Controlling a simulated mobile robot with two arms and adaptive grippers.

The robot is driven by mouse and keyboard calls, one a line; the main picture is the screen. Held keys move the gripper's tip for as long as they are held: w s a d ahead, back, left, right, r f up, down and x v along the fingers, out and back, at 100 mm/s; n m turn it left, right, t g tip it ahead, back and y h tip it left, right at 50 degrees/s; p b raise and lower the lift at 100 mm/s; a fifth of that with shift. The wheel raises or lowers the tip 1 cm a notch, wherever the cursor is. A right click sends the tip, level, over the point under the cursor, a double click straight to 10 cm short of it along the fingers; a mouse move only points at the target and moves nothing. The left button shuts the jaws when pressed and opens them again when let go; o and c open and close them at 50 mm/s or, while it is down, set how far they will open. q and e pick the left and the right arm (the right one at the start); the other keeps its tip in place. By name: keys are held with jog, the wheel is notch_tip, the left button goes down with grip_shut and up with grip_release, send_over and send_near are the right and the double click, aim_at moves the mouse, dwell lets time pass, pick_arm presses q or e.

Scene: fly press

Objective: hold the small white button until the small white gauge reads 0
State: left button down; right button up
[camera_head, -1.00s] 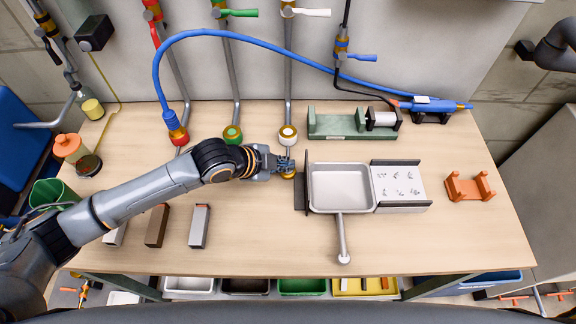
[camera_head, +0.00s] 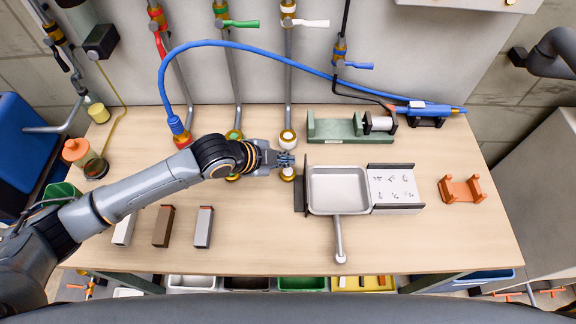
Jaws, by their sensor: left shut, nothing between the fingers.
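My left gripper (camera_head: 287,161) is shut and empty. It hangs over the table at the foot of the white-handled pipe, between two small fittings. Behind it is a round white-topped fitting (camera_head: 288,137). Just in front of its fingertips is a small brass-and-white fitting (camera_head: 288,174), partly covered by the fingers. I cannot tell which is the small white button and which is the gauge, and no reading is legible. I cannot tell whether the fingers touch either one. My right gripper is not in view.
A grey tray (camera_head: 339,207) with a handle stands right of the gripper, beside a dark upright plate (camera_head: 300,187). A green fitting (camera_head: 234,135) is to the left. A green holder (camera_head: 335,128) stands behind the tray. Several small blocks lie at the front left.

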aim_at(285, 173)
pick_arm(q)
jog(key=shift+r+p, duration=1.15)
jog(key=shift+r, duration=0.45)
jog(key=shift+f, duration=0.1)
